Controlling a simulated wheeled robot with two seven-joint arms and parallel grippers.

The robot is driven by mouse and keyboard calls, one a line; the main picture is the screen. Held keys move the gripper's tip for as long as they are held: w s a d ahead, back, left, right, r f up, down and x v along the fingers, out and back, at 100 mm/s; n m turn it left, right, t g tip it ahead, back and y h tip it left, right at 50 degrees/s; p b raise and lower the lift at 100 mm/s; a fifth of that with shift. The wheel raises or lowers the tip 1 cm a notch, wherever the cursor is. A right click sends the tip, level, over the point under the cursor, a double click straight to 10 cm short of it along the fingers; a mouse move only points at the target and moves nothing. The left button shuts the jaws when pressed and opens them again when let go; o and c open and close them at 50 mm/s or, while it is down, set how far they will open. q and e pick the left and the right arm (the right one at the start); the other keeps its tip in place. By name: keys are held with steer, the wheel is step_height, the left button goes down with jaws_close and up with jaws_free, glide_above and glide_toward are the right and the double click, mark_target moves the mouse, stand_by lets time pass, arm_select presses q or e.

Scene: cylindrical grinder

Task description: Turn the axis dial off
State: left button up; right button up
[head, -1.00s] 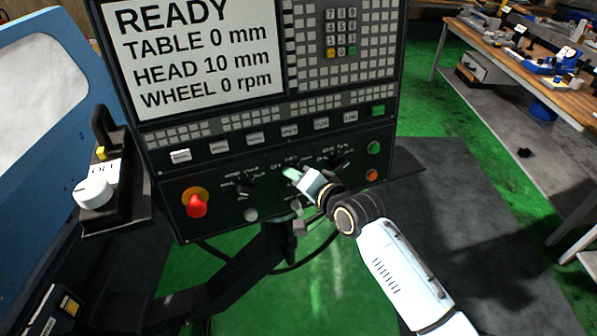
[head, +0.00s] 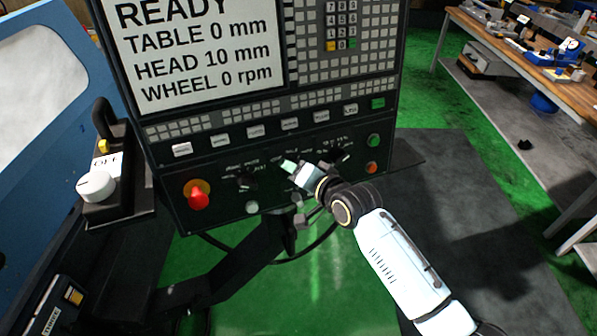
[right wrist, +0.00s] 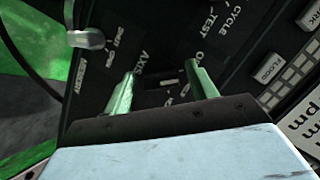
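The axis dial (right wrist: 169,83) is a dark knob with a small white mark, next to the AXIS label in the right wrist view. In the head view my right gripper and wrist cover that part of the panel. My right gripper (right wrist: 160,88) has its two fingers apart, one on each side of the dial; I cannot tell whether either touches it. In the head view my right gripper (head: 291,168) is at the lower middle of the control panel (head: 222,180). My left gripper is not in view.
A red emergency button (head: 198,198) is left on the panel, with another dark dial (head: 245,180) beside it. Green (head: 373,140) and orange (head: 371,168) buttons are at the right. A side box with a white knob (head: 96,186) reads OFF. A workbench (head: 500,40) stands far right.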

steer(key=shift+s+d, duration=0.1)
steer(key=b+v, duration=0.1)
steer(key=v, duration=1.2)
stand_by(0.4)
steer(key=s+d+f+g+h+b, duration=0.1)
steer(key=s+d+f+h+b, duration=0.15)
steer(key=f, duration=1.15)
steer(key=s+d+f+n+g+h+b, duration=0.1)
steer(key=s+d+f+g+b, duration=0.2)
steer(key=f, duration=1.1)
steer(key=s+d+f+h+b, duration=0.2)
steer(key=d+f+b, duration=0.25)
steer(key=f, duration=0.95)
steer(key=s+d+f+n+g+h+b, duration=0.1)
steer(key=s+d+f+n+g+b, duration=0.1)
steer(key=s+f, duration=1.2)
steer(key=s+d+f+n+g+h+b, duration=0.1)
steer(key=s+d+f+n+g+b, duration=0.2)
steer(key=s+f, duration=1.1)
steer(key=s+d+g+b, duration=0.1)
steer(key=s+d+b, duration=0.1)
steer(key=s, duration=0.5)
steer(key=shift+s+d, duration=0.15)
steer(key=shift+d, duration=0.3)
